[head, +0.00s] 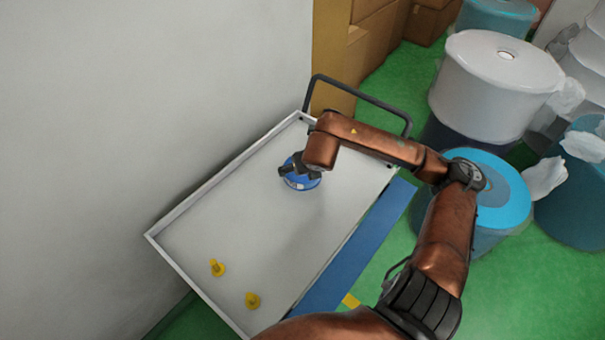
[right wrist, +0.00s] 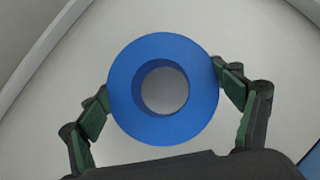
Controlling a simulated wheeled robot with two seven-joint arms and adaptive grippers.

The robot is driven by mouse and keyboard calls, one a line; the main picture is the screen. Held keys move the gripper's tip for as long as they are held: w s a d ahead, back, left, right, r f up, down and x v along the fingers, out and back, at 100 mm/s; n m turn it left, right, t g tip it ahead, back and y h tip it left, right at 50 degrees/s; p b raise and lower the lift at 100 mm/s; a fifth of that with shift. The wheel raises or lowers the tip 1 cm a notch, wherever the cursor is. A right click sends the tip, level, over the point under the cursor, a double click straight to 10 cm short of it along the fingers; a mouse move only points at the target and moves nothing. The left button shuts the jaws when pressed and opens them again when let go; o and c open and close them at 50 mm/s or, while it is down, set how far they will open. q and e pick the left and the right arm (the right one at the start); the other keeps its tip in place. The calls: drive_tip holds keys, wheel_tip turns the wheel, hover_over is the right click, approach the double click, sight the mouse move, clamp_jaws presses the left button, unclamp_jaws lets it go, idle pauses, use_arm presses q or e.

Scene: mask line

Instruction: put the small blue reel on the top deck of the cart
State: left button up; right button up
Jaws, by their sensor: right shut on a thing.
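The small blue reel (head: 301,184) is over the far half of the cart's white top deck (head: 265,225) in the head view. My right gripper (head: 298,169) reaches down to it from above. In the right wrist view the reel (right wrist: 125,95) is a blue ring with an open hole, and the pale deck shows beyond it. The right gripper's green-padded fingers (right wrist: 162,88) are shut on its left and right sides. I cannot tell whether the reel touches the deck or hangs just above it. My left gripper is not in view.
Two yellow pieces (head: 217,267) (head: 252,300) stand at the deck's near end. A low rim (head: 215,178) edges the deck, and a dark handle (head: 360,95) rises at its far end. Large reels (head: 495,85) crowd the right. The deck's middle is clear.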

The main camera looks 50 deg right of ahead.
drive_tip(key=f, duration=0.2)
drive_tip(key=f+b, duration=0.1)
drive_tip(key=f, duration=0.1)
drive_tip(key=shift+w+d, duration=0.15)
drive_tip(key=shift+d, duration=0.15)
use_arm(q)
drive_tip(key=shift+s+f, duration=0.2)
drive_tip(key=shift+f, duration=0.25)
use_arm(e)
drive_tip(key=shift+r, duration=0.15)
drive_tip(key=o, duration=1.2)
drive_tip(key=shift+c, duration=0.2)
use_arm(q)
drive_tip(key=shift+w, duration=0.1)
use_arm(e)
drive_tip(key=shift+s+a+r, duration=0.1)
drive_tip(key=shift+s+r, duration=0.1)
drive_tip(key=shift+r, duration=0.2)
use_arm(q)
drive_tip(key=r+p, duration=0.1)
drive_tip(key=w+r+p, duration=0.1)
drive_tip(key=p, duration=0.1)
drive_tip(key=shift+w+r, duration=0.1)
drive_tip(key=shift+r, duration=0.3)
use_arm(e)
drive_tip(key=v, duration=1.1)
